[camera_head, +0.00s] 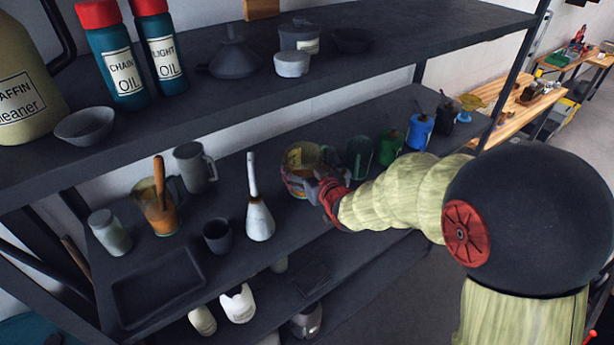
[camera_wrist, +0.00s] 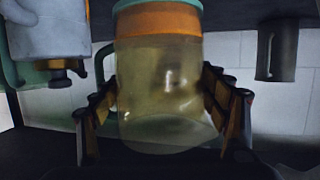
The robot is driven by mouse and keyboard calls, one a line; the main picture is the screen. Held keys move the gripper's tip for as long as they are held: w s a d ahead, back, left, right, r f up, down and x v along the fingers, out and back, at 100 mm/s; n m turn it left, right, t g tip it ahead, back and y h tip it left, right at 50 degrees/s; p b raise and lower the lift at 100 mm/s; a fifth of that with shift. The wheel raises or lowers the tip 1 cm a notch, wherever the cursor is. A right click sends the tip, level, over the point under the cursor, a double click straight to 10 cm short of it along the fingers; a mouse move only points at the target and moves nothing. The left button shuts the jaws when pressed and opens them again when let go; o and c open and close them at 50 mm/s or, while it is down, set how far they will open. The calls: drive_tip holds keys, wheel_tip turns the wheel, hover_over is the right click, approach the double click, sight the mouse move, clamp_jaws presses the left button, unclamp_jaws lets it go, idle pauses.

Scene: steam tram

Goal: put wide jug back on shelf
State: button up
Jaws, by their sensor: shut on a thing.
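The wide jug (camera_head: 301,160) is a see-through vessel with an orange-brown band, at the middle shelf (camera_head: 345,130) in the head view. My gripper (camera_head: 318,186) is shut on it from the right side and hides part of it.
A white long-necked bottle (camera_head: 259,215) stands left of the jug. A dark green vessel (camera_head: 360,157), a green can (camera_head: 389,147) and a blue can (camera_head: 419,131) stand to its right. A grey mug (camera_head: 195,168) is further left.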

drive_tip(key=shift+s+f, duration=0.15)
drive_tip(key=shift+f, duration=1.7)
drive_tip(key=shift+c, duration=0.2)
drive_tip(key=shift+f+b, duration=0.2)
drive_tip(key=shift+b, duration=0.1)
drive_tip(key=o, duration=1.4)
drive_tip(key=shift+c, duration=0.2)
drive_tip(key=shift+r, duration=0.1)
